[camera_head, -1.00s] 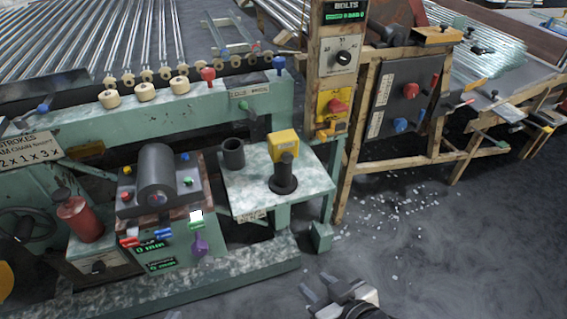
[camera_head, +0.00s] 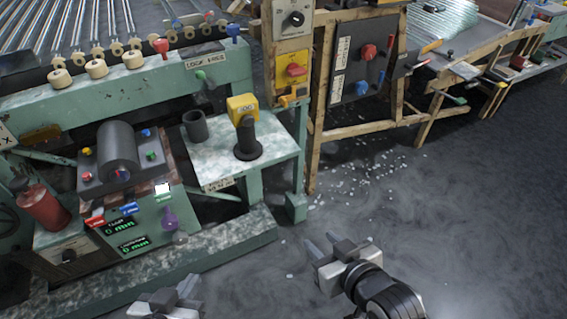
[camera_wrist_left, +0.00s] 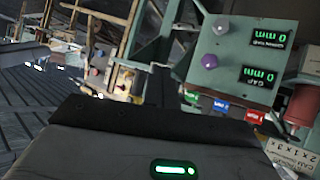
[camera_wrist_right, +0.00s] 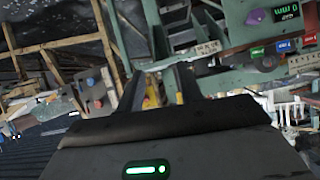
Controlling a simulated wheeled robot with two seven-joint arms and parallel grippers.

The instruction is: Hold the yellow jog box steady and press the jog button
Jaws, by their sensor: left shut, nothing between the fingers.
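The yellow jog box (camera_head: 241,107) sits at the top of a black post with a round foot (camera_head: 247,152). The post stands upright on a small pale green shelf (camera_head: 212,168) beside a dark cup (camera_head: 195,126). Small dark marks show on the box; I cannot make out a separate button. My left gripper (camera_head: 172,292) is at the bottom edge of the head view, shut and empty, well in front of the shelf. My right gripper (camera_head: 321,244) is open and empty over the floor, to the right and front of the shelf. Neither gripper touches the box.
A control console (camera_head: 120,190) with a dark cylinder and coloured levers stands left of the shelf. A wooden post with a yellow switch panel (camera_head: 292,70) rises behind it at right. A green base beam (camera_head: 190,255) runs below. The floor at right is open.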

